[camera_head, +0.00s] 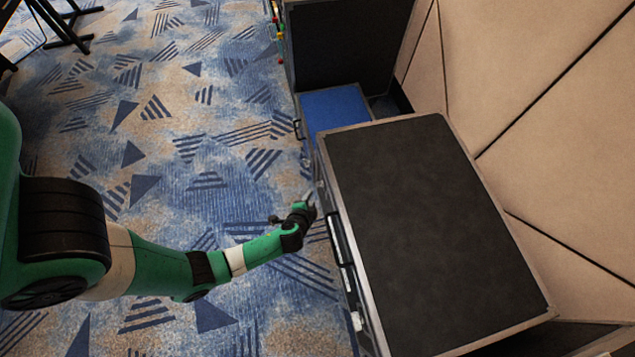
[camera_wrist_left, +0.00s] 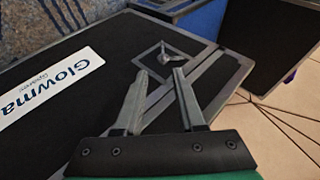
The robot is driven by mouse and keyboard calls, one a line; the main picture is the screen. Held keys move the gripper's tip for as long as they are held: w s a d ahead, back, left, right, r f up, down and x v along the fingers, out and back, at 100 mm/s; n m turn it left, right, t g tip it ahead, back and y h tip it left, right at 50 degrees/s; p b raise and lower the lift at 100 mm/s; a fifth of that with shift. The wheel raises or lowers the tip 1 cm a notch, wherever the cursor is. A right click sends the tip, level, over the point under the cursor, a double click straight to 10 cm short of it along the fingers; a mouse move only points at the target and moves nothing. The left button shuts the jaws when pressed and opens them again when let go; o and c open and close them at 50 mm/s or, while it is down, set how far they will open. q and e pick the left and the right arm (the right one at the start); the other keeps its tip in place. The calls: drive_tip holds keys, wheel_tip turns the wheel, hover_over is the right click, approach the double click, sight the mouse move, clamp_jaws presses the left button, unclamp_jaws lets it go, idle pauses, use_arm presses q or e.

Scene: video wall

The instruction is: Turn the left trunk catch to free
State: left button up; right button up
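The trunk (camera_head: 430,230) is a black case with silver metal edges; its front side faces left in the head view. The left trunk catch (camera_wrist_left: 176,57) shows in the left wrist view as a small grey metal piece in a square dish on the trunk's black front. My left gripper (camera_head: 311,203) is close to the far end of that front in the head view. In the wrist view its two fingers (camera_wrist_left: 160,74) are apart with nothing between them. The catch lies just beyond the fingertips; I cannot tell whether they touch it. My right gripper is not in view.
A white label (camera_wrist_left: 50,85) is on the trunk front. A black handle (camera_head: 340,240) and another pale fitting (camera_head: 358,322) sit along that side. A blue-topped case (camera_head: 336,104) stands beyond the trunk, and beige panels (camera_head: 540,90) rise at right. Patterned carpet (camera_head: 190,160) at left is open.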

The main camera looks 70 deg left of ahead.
sight(317, 186)
use_arm(q)
drive_tip(key=b+x, duration=0.7)
drive_tip(key=x, duration=0.4)
drive_tip(key=shift+w+a+f+b, duration=0.1)
drive_tip(key=shift+w+a+b, duration=0.2)
drive_tip(key=shift+a, duration=0.2)
clamp_jaws()
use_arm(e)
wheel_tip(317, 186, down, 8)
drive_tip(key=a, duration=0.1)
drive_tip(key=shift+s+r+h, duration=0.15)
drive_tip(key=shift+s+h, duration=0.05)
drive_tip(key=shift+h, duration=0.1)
